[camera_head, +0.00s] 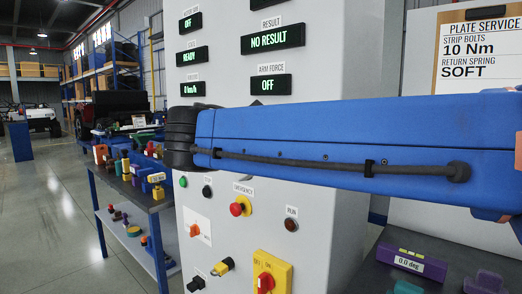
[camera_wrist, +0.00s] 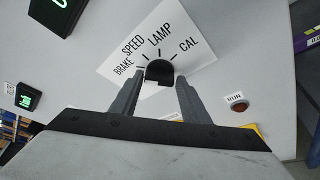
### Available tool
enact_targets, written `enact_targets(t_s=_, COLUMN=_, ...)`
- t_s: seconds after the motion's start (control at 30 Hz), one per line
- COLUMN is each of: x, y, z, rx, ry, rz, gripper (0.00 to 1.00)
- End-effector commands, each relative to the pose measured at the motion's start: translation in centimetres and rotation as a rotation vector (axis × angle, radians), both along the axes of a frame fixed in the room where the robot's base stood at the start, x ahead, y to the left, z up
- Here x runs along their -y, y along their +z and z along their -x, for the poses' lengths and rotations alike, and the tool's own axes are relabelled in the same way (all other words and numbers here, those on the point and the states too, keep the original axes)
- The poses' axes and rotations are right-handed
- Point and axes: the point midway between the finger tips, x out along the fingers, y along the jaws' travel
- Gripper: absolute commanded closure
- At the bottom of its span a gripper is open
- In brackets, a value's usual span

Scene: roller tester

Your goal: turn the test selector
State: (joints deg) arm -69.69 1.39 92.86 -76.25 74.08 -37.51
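The test selector (camera_wrist: 159,70) is a dark knob on a white plate marked BRAKE, SPEED, LAMP and CAL, seen in the wrist view at the top middle. Which mark it points to I cannot tell. My gripper (camera_wrist: 158,78) is open, with one dark finger on each side of the knob's lower part in the picture. No clear contact shows, and I cannot tell how deep the fingertips reach. In the head view my blue arm crosses the panel and hides the selector and gripper.
The grey panel carries displays such as NO RESULT (camera_head: 271,40), a red emergency button (camera_head: 240,206), a RUN button (camera_head: 291,225) and a red switch on yellow (camera_head: 266,280). A cluttered workbench (camera_head: 152,196) stands left. A purple box (camera_head: 408,260) lies at lower right.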

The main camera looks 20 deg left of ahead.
Motion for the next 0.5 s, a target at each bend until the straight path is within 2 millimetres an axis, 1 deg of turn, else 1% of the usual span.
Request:
enact_targets(t_s=0.33, x=0.0, y=0.1, z=0.0, rx=0.002, ry=0.001, rz=-0.001, gripper=0.45)
enact_targets(t_s=0.43, x=-0.1, y=0.2, z=0.5, rx=0.002, ry=0.002, rz=-0.001, gripper=0.45)
enact_targets(t_s=0.5, x=-0.2, y=0.4, z=1.1, rx=0.002, ry=0.004, rz=-0.002, gripper=0.45)
